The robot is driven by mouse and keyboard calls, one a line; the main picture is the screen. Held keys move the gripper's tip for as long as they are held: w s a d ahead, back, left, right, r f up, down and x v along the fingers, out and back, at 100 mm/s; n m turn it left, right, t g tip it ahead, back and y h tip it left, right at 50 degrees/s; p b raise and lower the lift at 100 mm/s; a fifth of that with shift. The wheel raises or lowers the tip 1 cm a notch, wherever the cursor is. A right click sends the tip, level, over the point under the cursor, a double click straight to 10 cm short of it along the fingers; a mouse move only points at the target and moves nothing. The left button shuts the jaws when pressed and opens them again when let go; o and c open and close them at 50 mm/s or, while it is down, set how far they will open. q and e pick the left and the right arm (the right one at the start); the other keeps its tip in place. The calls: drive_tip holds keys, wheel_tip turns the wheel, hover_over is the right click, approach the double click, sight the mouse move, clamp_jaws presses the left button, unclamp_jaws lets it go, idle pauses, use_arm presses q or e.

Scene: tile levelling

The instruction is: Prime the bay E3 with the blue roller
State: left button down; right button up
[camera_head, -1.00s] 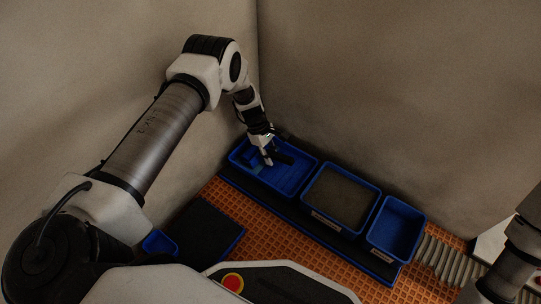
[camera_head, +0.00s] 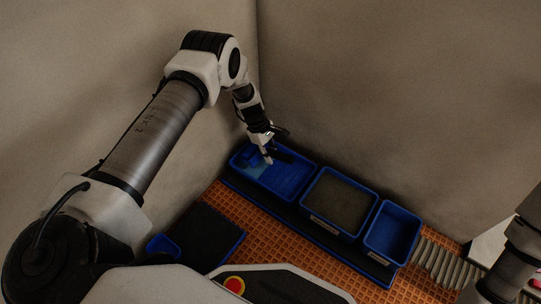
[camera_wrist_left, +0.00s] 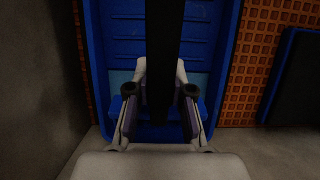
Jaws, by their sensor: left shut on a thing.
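My left gripper (camera_head: 268,156) is shut on the black handle (camera_wrist_left: 167,35) of the blue roller, over the left end of a blue ribbed tray (camera_head: 291,188). In the left wrist view the handle runs up between both fingers (camera_wrist_left: 160,110). A blue bar, which looks like the roller sleeve (camera_wrist_left: 203,110), lies crosswise behind the fingers, partly hidden. I cannot tell if it touches the tray floor. Pale blue liquid (camera_head: 261,168) shows in the tray. No bay readable as E3 is in view. My right gripper is out of view.
A bin of grey-brown material (camera_head: 341,200) and an empty-looking blue bin (camera_head: 392,234) stand right of the tray. A dark mat (camera_head: 208,236) and small blue container (camera_head: 162,245) lie nearer me. Walls rise close behind. Grey ribbed strips (camera_head: 437,256) lie at right.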

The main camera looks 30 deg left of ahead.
use_arm(q)
wheel_tip(320, 180, up, 7)
drive_tip(key=p, duration=0.4)
drive_tip(key=shift+f, duration=0.3)
